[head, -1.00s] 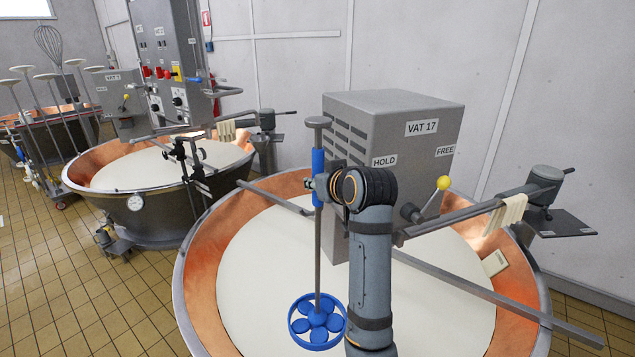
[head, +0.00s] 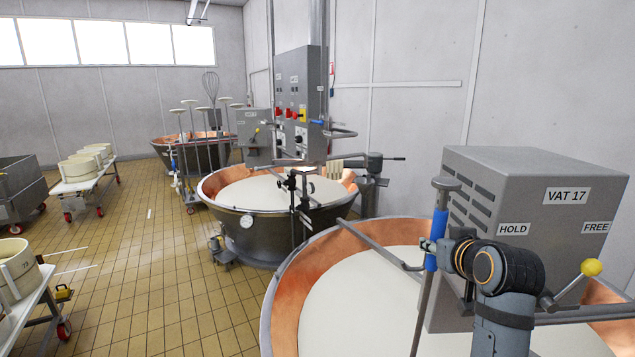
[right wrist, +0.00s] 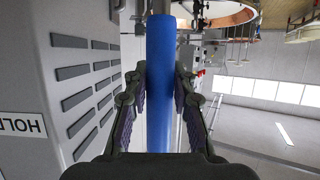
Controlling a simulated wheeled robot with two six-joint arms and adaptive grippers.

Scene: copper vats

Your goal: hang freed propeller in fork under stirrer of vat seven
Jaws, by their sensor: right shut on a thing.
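The propeller's shaft (head: 423,310) runs upright over the near vat, with a blue sleeve (head: 437,225) and a grey cap on top. Its propeller end is below the head view. My right gripper (head: 430,246) is shut on the blue sleeve, which also fills the gap between its fingers (right wrist: 160,85) in the right wrist view. The middle vat (head: 262,232) has a grey box (head: 253,130) with a small label that seems to read VAT 7. A dark upright fitting (head: 304,205) stands over its white surface; I cannot make out a fork. My left gripper is not in view.
The near vat (head: 283,283) carries a large grey box (head: 535,240) marked VAT 17, right beside my gripper, and a crossing bar (head: 375,243). A control cabinet (head: 300,100) stands behind the middle vat. Tiled floor (head: 150,270) is open to the left, before trolleys with moulds.

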